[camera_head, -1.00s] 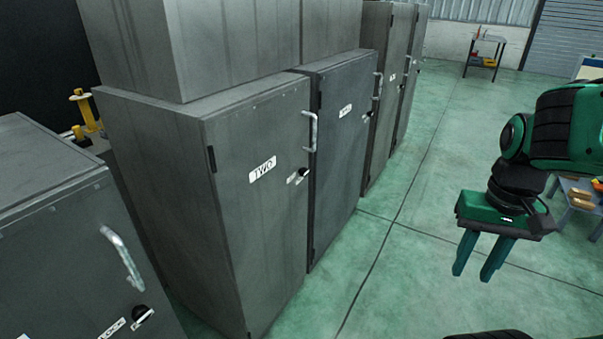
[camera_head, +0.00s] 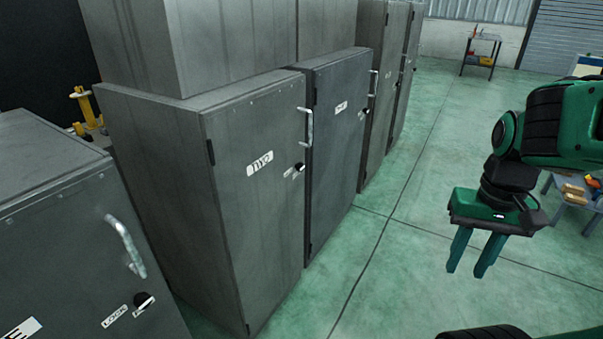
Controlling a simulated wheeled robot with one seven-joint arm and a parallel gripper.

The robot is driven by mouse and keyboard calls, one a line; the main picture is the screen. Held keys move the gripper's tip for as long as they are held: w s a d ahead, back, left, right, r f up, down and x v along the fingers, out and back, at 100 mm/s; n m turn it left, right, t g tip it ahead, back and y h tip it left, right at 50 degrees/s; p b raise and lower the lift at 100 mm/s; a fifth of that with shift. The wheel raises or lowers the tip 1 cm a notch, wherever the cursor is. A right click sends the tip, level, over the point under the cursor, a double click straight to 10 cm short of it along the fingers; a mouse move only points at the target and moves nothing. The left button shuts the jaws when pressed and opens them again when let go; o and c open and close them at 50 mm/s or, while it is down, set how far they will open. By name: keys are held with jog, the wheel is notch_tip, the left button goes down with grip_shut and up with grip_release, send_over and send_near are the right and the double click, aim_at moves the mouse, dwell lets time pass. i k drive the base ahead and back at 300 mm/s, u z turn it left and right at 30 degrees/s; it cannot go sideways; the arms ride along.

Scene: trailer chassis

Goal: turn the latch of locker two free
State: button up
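Locker two (camera_head: 255,215) is a grey metal locker with a white "TWO" label (camera_head: 260,163) on its door. Its door looks shut. Its latch (camera_head: 299,167) is a small dark knob beside a small white tag, near the door's right edge. A pale bar handle (camera_head: 306,127) sits above the latch. The latch is too small to tell which way it is turned. My gripper (camera_head: 467,272) hangs at the right, fingers pointing down and apart, with nothing between them. It is well to the right of locker two and touches nothing.
Another locker (camera_head: 75,225) with a handle and dark latch stands at the front left. A further locker (camera_head: 338,150) adjoins locker two on the right. Open green floor (camera_head: 400,240) lies between the lockers and my arm. A low table (camera_head: 578,195) with objects is at the right edge.

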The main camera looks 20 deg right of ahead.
aim_at(300, 167)
jog(key=u, duration=0.05)
jog(key=k, duration=0.35)
jog(key=z, duration=0.75)
jog(key=i, duration=1.4)
jog(key=z, duration=0.1)
